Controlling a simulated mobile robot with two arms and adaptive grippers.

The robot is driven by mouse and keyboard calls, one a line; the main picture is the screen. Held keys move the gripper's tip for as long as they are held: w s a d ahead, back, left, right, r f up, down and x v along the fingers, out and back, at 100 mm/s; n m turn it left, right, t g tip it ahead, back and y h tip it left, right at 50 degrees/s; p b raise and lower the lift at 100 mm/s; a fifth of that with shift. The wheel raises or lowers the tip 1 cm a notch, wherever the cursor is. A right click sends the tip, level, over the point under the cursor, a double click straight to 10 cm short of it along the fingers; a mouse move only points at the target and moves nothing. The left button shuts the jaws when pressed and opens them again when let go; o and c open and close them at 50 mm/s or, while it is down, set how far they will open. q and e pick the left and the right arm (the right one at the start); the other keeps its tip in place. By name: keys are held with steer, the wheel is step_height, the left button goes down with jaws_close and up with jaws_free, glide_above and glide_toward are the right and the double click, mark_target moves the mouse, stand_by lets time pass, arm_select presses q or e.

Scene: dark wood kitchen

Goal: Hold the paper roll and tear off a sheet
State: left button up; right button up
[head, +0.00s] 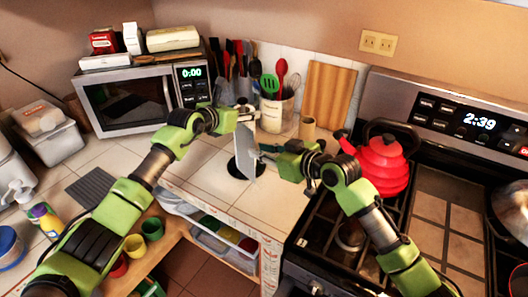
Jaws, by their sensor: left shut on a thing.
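The paper roll (245,148) is a pale, narrow white-grey shape, standing a little tilted over a round black base (246,168) on the tiled counter. My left gripper (246,113) is at the top of the roll and shut on it, hiding its upper end. My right gripper (270,153) is lower, at the right side of the roll and close to it. Its fingertips are too small and overlapped to show whether they are open or touch the paper.
Behind stand a microwave (128,103), a utensil holder (272,112) and a cutting board (327,94). A tan cylinder (307,129) is right of the roll. Counter tiles in front of the base are clear.

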steer(key=w+a+f+m+t, duration=0.1)
steer(key=w+a+f, duration=0.2)
steer(key=w, duration=0.2)
steer(key=shift+w, duration=0.15)
stand_by(0.5)
jaws_close()
stand_by(1.1)
